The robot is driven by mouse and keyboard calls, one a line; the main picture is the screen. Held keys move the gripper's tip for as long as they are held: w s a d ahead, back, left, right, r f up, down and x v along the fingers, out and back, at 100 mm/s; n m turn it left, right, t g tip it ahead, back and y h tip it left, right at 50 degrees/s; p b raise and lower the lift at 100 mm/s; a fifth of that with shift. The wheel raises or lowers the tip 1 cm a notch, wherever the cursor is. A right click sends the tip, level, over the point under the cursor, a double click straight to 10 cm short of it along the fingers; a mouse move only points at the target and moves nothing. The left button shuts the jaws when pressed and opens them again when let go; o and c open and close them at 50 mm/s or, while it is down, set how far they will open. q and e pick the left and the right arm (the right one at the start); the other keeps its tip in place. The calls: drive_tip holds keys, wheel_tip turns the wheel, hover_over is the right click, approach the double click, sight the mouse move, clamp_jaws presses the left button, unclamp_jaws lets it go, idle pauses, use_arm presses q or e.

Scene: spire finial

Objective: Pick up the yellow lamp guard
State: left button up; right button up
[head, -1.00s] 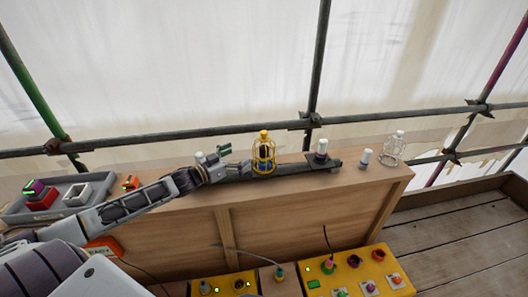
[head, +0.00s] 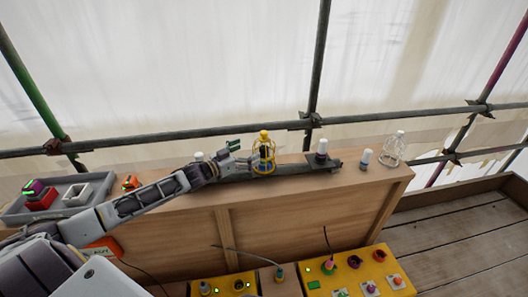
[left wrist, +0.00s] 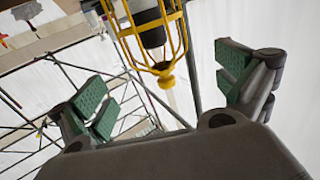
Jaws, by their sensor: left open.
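The yellow lamp guard (head: 264,138) is a wire cage with a solid yellow knob on top. It stands upright on the dark bar along the wooden bench top, around a dark lamp. In the left wrist view the yellow lamp guard (left wrist: 164,72) comes in from the top edge, with the grey and black lamp inside its bars. My left gripper (head: 242,156) is open, just left of the guard. In the left wrist view its green-padded fingers (left wrist: 165,88) are wide apart, with the guard's knob end between them and clear of both pads. My right gripper is not in view.
A white-topped lamp (head: 321,148), a white-capped piece (head: 365,159) and a white cage guard (head: 394,148) stand to the right. A grey tray (head: 58,205) is at left. Yellow control boxes (head: 352,276) sit below the bench front. Scaffold tubes (head: 400,116) run behind.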

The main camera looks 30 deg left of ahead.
sight(254, 148)
use_arm(q)
drive_tip(key=x, duration=0.3)
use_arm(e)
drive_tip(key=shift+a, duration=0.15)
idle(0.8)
use_arm(q)
drive_tip(key=shift+w, duration=0.15)
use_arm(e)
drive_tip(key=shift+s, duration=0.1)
